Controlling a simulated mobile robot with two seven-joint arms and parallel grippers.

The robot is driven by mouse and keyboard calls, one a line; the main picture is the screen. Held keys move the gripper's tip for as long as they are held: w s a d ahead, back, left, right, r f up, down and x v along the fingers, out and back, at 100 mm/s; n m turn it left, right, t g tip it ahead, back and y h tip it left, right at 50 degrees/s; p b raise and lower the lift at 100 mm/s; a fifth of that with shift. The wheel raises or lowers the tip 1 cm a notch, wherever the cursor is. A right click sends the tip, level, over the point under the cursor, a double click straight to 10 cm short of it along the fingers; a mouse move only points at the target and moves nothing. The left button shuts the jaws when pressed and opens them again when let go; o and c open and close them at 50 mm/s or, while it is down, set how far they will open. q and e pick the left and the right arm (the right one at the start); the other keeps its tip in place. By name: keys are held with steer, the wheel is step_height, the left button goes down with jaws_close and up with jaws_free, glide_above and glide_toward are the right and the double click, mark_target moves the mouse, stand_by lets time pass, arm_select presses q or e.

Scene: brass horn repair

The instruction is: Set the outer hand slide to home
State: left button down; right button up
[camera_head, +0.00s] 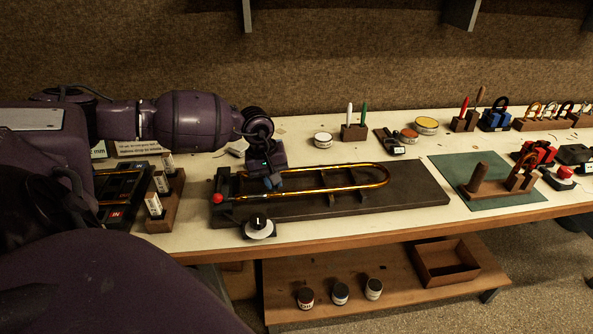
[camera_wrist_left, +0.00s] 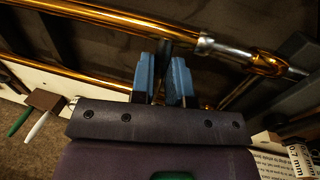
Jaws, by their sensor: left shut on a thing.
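The outer hand slide (camera_head: 365,184) is a long brass U of two parallel tubes lying along a dark board (camera_head: 425,192), with its rounded bend to the right. My left gripper (camera_head: 272,182) reaches down near the slide's left end. In the left wrist view its blue fingers (camera_wrist_left: 165,82) are closed around a dark crosspiece between the brass tubes (camera_wrist_left: 110,14). A silver collar (camera_wrist_left: 215,46) sits on one tube just right of the fingers. The gripper hides part of the slide's left end in the head view. My right gripper is not in view.
A red ball (camera_head: 218,198) and a black-and-white round gauge (camera_head: 260,226) sit at the board's left front. A wooden rack with white labels (camera_head: 165,200) stands to the left. A green mat (camera_head: 490,195) with a wooden stand lies to the right.

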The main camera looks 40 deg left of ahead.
arm_select(q)
steer(key=shift+s+a, duration=1)
steer(key=shift+s, duration=0.15)
steer(key=c, duration=1.1)
jaws_free()
steer(key=shift+s+a, duration=0.15)
steer(key=shift+s, duration=0.05)
steer(key=shift+w, duration=0.1)
steer(key=shift+r, duration=0.1)
step_height(320, 180, up, 10)
steer(key=s+a, duration=0.1)
steer(key=shift+s+r+p, duration=0.2)
steer(key=shift+s+p, duration=0.1)
steer(key=shift+p, duration=0.1)
steer(key=shift+a, duration=0.1)
